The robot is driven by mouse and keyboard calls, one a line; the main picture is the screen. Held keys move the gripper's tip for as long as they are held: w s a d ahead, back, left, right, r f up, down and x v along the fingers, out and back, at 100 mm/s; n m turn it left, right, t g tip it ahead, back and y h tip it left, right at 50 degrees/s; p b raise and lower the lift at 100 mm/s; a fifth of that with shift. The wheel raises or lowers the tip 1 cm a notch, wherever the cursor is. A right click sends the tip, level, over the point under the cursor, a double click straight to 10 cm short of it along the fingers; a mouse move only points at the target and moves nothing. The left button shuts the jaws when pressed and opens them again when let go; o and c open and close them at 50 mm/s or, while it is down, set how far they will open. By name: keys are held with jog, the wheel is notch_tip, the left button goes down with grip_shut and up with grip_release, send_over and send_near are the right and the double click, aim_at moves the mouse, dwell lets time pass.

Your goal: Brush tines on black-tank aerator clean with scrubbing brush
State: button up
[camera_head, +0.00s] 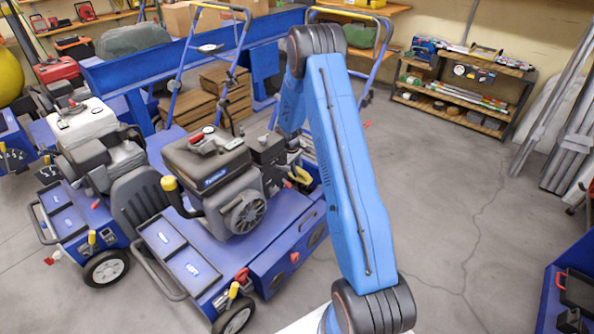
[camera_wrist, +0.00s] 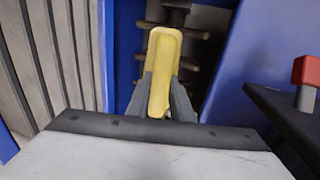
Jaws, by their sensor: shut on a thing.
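The black-tank aerator (camera_head: 215,215) is a blue machine with a dark tank and engine, in the middle left of the head view. My gripper (camera_wrist: 160,100) is shut on the yellow scrubbing brush (camera_wrist: 164,60), which points away from the wrist. Tan tines (camera_wrist: 198,52) on a dark shaft show just beyond and on both sides of the brush, between blue panels. I cannot tell whether the brush touches them; its bristles are hidden. In the head view, a yellow piece, apparently the brush (camera_head: 302,175), shows at the aerator's far right side, beside my arm.
A white-tank aerator (camera_head: 95,125) stands to the left. A blue panel (camera_wrist: 227,55) and a dark part with a red-topped piece (camera_wrist: 305,70) lie close on the wrist view's right. A shelf rack (camera_head: 465,90) stands at the back right. Grey floor (camera_head: 465,200) is clear.

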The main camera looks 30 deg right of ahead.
jog(key=shift+f, duration=0.15)
jog(key=shift+w+a, duration=0.3)
jog(key=shift+w, duration=0.45)
jog(key=shift+w+a, duration=0.25)
jog(key=shift+w, duration=0.55)
jog(key=shift+w+a, duration=0.3)
jog(key=shift+w, duration=0.45)
jog(key=shift+s+d+f, duration=0.1)
jog(key=shift+s+d, duration=0.2)
jog(key=shift+s, duration=0.5)
jog(key=shift+s+d+r, duration=0.1)
jog(key=shift+s+d, duration=0.15)
jog(key=shift+s, duration=0.55)
jog(key=shift+s+d+f, duration=0.1)
jog(key=shift+s+d, duration=0.2)
jog(key=shift+s, duration=0.5)
jog(key=shift+w, duration=0.1)
jog(key=shift+w+a, duration=0.3)
jog(key=shift+w, duration=0.45)
jog(key=shift+w+a, duration=0.25)
jog(key=shift+w, duration=0.55)
jog(key=shift+w+a, duration=0.3)
jog(key=shift+w, duration=0.45)
jog(key=shift+s, duration=0.1)
